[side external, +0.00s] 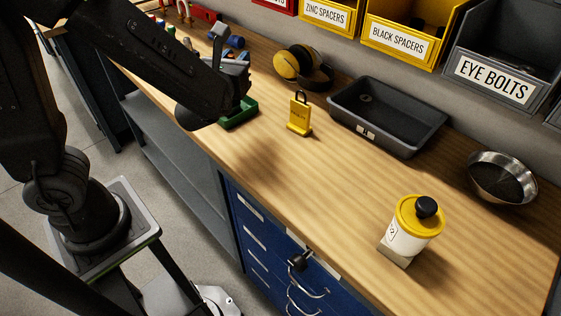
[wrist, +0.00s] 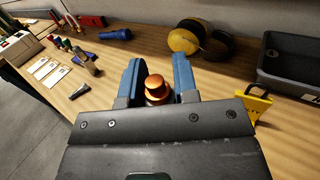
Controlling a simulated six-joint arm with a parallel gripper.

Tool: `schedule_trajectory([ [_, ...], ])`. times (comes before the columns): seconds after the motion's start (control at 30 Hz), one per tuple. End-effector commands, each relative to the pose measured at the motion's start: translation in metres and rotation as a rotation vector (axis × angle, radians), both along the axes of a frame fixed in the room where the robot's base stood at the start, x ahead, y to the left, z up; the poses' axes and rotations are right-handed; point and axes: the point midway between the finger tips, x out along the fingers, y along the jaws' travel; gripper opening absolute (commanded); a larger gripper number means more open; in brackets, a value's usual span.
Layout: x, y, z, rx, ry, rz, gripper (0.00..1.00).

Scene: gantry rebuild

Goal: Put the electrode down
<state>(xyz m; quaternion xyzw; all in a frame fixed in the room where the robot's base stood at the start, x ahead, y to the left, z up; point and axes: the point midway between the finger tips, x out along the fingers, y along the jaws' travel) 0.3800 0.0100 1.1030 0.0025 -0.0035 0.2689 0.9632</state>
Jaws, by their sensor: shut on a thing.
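In the wrist view, my gripper (wrist: 156,70) has its two blue fingers on either side of a copper-coloured electrode (wrist: 155,88) with a rounded, stepped top. It is shut on the electrode. The electrode's lower part is hidden behind the gripper body. In the side view my arm hides most of the gripper and I cannot make out the electrode. A green holder or block (side external: 240,113) sits on the bench just below the gripper end, partly covered by my arm. I cannot tell whether the electrode touches it.
A yellow padlock-shaped stand (side external: 299,116), yellow earmuffs (side external: 303,66) and a dark grey tray (side external: 345,117) stand right of the gripper. A yellow-lidded jar (side external: 407,233) and a metal bowl (side external: 480,168) are farther right. A blue torch (wrist: 114,34) lies behind. The front middle bench is clear.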

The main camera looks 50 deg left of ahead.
Motion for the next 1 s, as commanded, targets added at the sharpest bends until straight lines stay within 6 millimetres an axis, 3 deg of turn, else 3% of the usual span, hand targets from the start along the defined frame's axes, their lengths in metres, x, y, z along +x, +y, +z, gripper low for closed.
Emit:
schedule_trajectory([
  [0.1, -0.017, -0.023, -0.002, -0.002, 0.001, -0.097, 0.0],
  [0.27, -0.025, -0.038, -0.006, -0.005, 0.005, -0.151, 0.0],
  [0.73, -0.009, -0.127, -0.061, -0.002, 0.008, -0.156, 0.0],
  [1.0, -0.005, -0.149, -0.077, -0.005, 0.006, -0.152, 0.0],
])
